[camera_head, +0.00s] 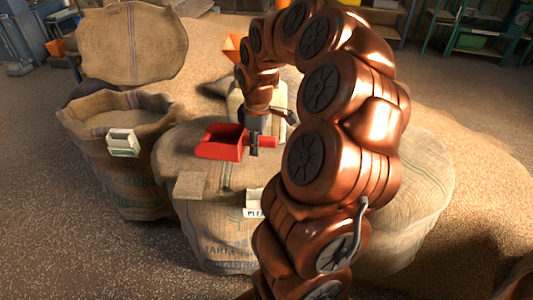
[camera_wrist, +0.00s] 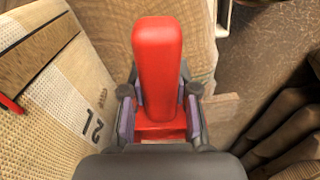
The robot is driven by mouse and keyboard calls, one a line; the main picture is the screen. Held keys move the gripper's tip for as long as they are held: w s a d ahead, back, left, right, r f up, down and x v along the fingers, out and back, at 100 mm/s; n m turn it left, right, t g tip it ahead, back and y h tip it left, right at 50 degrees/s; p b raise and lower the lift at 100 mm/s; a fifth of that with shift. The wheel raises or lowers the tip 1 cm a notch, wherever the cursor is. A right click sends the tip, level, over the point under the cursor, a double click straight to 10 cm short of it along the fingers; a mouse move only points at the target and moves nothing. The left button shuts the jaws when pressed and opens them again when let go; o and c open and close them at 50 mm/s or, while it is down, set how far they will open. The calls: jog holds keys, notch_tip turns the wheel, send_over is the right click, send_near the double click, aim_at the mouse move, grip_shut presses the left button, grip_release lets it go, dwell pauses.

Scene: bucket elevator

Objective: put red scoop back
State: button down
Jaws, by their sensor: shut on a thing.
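The red scoop (camera_head: 220,142) is at the top of a closed burlap sack (camera_head: 207,240) in the head view. Its open bowl points left and its handle points right. My gripper (camera_head: 254,145) is shut on the handle from above. In the wrist view the red handle (camera_wrist: 158,70) stands between the two fingers of my gripper (camera_wrist: 160,110), and part of the bowl shows below it. I cannot tell whether the scoop touches the sack top or hangs just over it.
An open sack with grain (camera_head: 140,103) and a small white label (camera_head: 123,143) stands at the left. A flat patch or board (camera_head: 189,186) lies at the sack's left edge. A white sign (camera_head: 254,203) is in front. An orange scoop or funnel (camera_head: 232,46) is behind, by the grain heap (camera_head: 215,38).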

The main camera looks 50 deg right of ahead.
aim_at(267, 162)
jog(key=shift+s+d+f, duration=0.25)
jog(key=shift+s+d, duration=0.8)
jog(key=shift+d, duration=0.2)
jog(key=shift+f, duration=1.6)
jog(key=shift+f+b, duration=0.2)
jog(key=shift+b, duration=0.1)
jog(key=c, duration=0.9)
grip_release()
jog(key=shift+r, duration=0.15)
